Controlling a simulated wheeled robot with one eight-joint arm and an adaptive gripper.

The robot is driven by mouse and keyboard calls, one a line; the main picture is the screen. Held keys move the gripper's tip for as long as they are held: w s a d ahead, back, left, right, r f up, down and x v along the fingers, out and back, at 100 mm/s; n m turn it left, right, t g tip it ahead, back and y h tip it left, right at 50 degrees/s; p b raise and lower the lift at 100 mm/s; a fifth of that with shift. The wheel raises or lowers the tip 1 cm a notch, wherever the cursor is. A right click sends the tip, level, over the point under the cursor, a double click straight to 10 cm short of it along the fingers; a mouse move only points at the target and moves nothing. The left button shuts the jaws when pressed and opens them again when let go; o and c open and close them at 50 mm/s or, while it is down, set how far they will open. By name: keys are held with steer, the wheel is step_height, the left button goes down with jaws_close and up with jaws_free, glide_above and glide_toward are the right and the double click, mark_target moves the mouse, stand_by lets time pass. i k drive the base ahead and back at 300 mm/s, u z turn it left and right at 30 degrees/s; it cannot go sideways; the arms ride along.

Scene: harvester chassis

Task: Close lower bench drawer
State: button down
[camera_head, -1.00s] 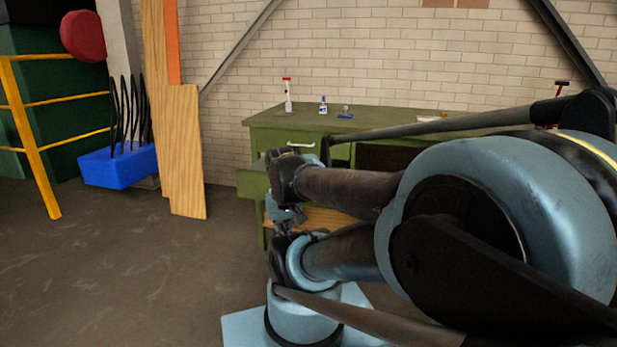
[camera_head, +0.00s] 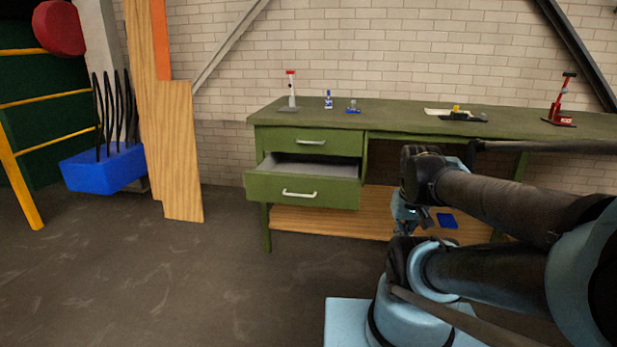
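The green bench (camera_head: 400,112) stands against the brick wall. Its lower drawer (camera_head: 330,194) is pulled out, with its grey inside showing and a pale bar handle (camera_head: 299,194) on its front. The upper drawer (camera_head: 338,143) above it is shut. My gripper (camera_head: 404,222) is small and mostly hidden behind my arm's wrist, to the right of the open drawer and apart from it in the picture. I cannot tell whether its fingers are open or shut.
A wooden lower shelf (camera_head: 340,221) carries a blue item (camera_head: 447,220). Bottles and tools stand on the bench top, with a red jack (camera_head: 561,104) at right. Boards (camera_head: 168,150) and a blue bin (camera_head: 104,168) are at left. The floor before the drawer is clear.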

mark_target(323, 180)
steer(key=z, duration=0.1)
steer(key=i, duration=1)
steer(key=u, duration=0.05)
